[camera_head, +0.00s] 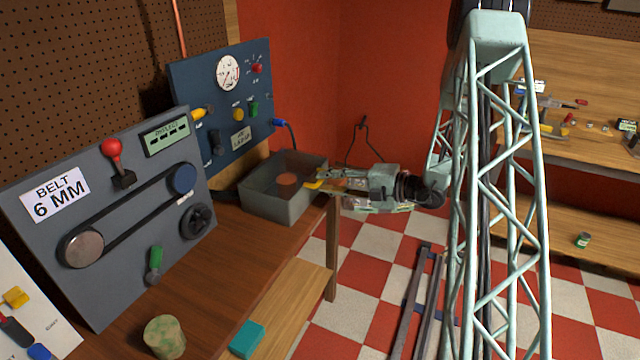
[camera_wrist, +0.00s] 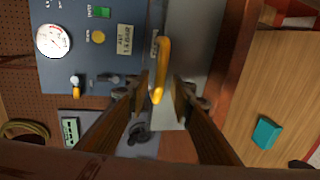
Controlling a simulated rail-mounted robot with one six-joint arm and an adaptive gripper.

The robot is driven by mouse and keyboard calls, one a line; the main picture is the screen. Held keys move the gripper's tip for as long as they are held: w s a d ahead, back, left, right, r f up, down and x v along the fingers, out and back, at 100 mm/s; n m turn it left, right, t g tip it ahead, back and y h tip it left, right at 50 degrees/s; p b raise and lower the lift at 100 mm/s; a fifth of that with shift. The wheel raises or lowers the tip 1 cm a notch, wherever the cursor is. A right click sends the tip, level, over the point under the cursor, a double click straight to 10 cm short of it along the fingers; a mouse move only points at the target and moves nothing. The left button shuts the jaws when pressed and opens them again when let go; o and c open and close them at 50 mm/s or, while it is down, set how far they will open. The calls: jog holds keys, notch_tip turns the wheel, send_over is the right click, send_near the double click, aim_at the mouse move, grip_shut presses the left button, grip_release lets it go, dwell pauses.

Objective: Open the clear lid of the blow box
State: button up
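The blow box (camera_head: 268,205) is a grey open-topped-looking box at the back end of the bench, with an orange disc inside. Its clear lid cannot be made out on its own. A yellow handle (camera_head: 314,185) sits at the box's right rim; it also shows in the wrist view (camera_wrist: 163,62) as an upright yellow bar. My gripper (camera_head: 328,181) reaches in from the right at rim height. In the wrist view its two fingers (camera_wrist: 160,90) stand apart on either side of the handle's lower end, with small gaps. Whether either finger touches it is unclear.
A blue panel (camera_head: 190,90) with a gauge and knobs stands behind the box. A grey belt panel (camera_head: 130,200) stands nearer. A mottled cylinder (camera_head: 165,337) is on the bench (camera_head: 235,270); a teal block (camera_head: 247,339) lies on a lower shelf.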

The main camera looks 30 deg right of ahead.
jog(key=shift+x, duration=1.3)
jog(key=shift+c, duration=0.2)
grip_shut()
